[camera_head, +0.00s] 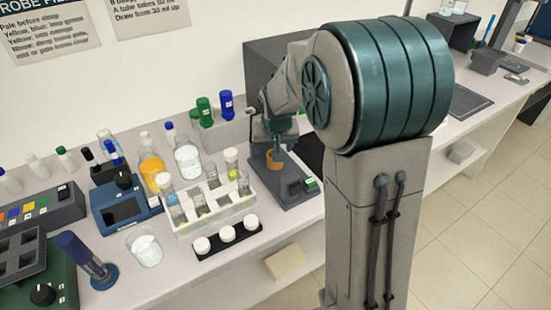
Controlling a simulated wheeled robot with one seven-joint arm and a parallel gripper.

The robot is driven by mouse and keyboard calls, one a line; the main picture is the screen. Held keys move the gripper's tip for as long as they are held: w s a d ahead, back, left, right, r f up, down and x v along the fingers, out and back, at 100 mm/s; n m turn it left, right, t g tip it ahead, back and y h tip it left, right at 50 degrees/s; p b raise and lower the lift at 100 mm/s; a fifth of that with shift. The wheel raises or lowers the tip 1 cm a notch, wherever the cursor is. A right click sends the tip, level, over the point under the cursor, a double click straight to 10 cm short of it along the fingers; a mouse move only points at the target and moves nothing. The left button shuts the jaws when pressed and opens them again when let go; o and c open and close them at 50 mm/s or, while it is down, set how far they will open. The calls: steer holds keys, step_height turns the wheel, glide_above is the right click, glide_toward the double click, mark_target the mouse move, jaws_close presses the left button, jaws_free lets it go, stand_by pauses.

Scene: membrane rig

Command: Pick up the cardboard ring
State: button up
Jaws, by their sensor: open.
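A small orange-brown ring (275,163), which looks like the cardboard ring, is at the dark grey plate (291,188) of a bench device, right of the white rack. My arm reaches over the bench from the right, and my gripper (277,142) is small in the picture, just above the ring. The gripper is open. A thin grey upright part shows over the ring's middle. I cannot tell whether it is a finger or part of the device, or whether anything touches the ring.
A white rack (217,217) with tubes and jars stands left of the ring. In front of it is a black strip with white-capped jars (228,234). Bottles, including an orange one (153,173), stand behind. A dark grey box (262,62) stands at the back.

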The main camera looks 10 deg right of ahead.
mark_target(273, 166)
steer(key=shift+d+p+x, duration=0.2)
steer(key=shift+p+x, duration=0.1)
steer(key=shift+x, duration=1.15)
steer(key=shift+d+p+x, duration=0.2)
steer(key=shift+p+x, duration=0.1)
steer(key=shift+x, duration=1.1)
steer(key=c, duration=1.1)
